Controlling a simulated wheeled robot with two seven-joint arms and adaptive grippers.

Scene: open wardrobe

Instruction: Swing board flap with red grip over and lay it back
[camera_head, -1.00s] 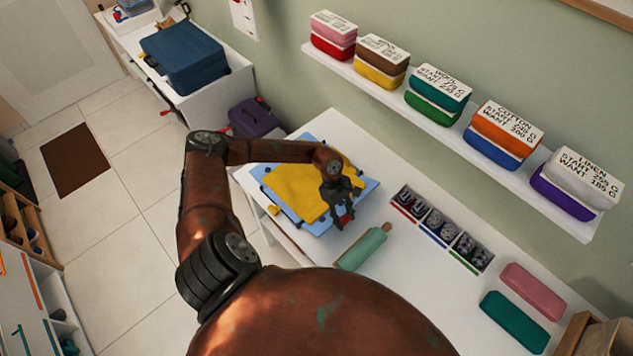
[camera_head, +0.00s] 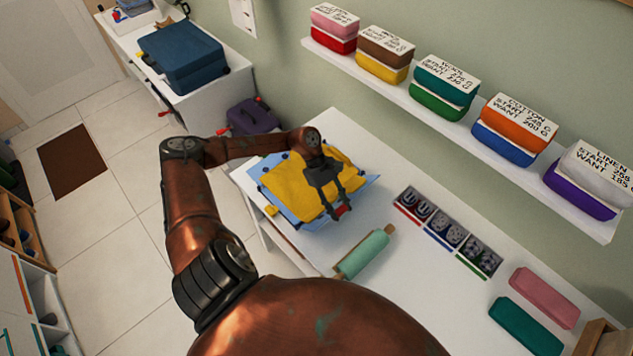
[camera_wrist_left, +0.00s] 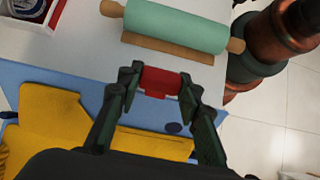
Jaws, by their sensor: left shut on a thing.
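The light blue folding board (camera_head: 288,213) lies on the white table with a yellow cloth (camera_head: 290,192) spread over it. My left gripper (camera_head: 338,208) is over the board's near right part, shut on the red grip (camera_head: 342,211) at the flap's edge. In the left wrist view the red grip (camera_wrist_left: 160,80) sits between both fingertips, with the blue board (camera_wrist_left: 60,84) and yellow cloth (camera_wrist_left: 50,115) beneath and beside it. The flap appears tilted up a little, but my gripper hides part of it. My right gripper is not in view.
A green rolling pin (camera_head: 364,254) lies close to the grip on its near side. A divided box (camera_head: 447,233) stands to the right, with pink (camera_head: 544,297) and teal (camera_head: 525,325) blocks beyond. A shelf (camera_head: 420,98) of labelled cloth stacks runs along the wall.

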